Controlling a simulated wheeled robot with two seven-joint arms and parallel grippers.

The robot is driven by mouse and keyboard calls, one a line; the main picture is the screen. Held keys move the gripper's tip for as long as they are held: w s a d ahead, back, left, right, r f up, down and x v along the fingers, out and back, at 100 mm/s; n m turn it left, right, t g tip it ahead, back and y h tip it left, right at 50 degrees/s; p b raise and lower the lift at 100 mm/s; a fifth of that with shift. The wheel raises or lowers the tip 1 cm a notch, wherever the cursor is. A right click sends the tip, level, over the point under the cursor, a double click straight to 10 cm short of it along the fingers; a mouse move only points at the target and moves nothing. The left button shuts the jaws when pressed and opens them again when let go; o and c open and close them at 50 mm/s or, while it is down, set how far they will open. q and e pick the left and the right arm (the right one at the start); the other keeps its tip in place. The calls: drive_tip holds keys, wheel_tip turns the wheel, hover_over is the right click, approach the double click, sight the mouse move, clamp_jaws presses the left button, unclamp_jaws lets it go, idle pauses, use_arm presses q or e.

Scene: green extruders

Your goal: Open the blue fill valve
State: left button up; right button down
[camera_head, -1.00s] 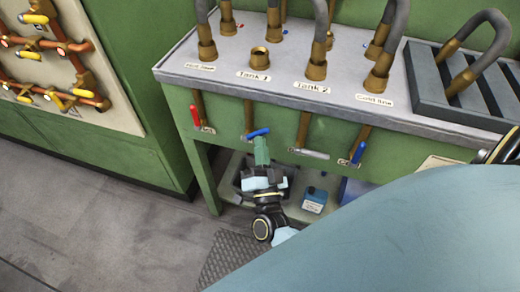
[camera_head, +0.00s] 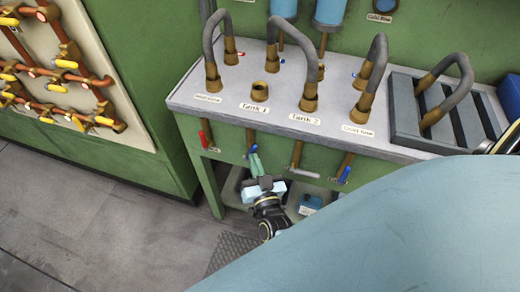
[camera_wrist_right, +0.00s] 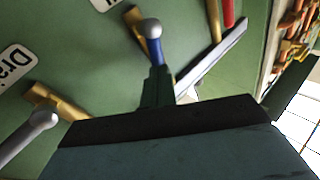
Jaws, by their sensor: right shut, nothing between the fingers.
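The blue valve handle (camera_head: 252,149) under the counter, below Tank 1, hangs down roughly in line with its brass pipe (camera_head: 250,135). In the right wrist view the blue handle (camera_wrist_right: 154,48) has a pale rounded end and stands just beyond my fingertips, partly hidden by them. My right gripper (camera_head: 256,162) is shut with nothing between its fingers, right at the handle. Its green fingers (camera_wrist_right: 157,88) also show in the wrist view. I cannot tell whether they touch the handle. My left gripper is not in view.
A red-handled valve (camera_head: 206,140) is left of the blue one; a grey-handled valve (camera_head: 302,172) and another blue-handled valve (camera_head: 344,174) are to the right. The grey counter (camera_head: 215,92) with hoses is above. A blue container (camera_head: 310,203) stands on the lower shelf.

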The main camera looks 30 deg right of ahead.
drive_tip(key=v, duration=1.3)
drive_tip(key=shift+s+a, duration=0.15)
drive_tip(key=shift+s, duration=0.25)
drive_tip(key=shift+r, duration=0.15)
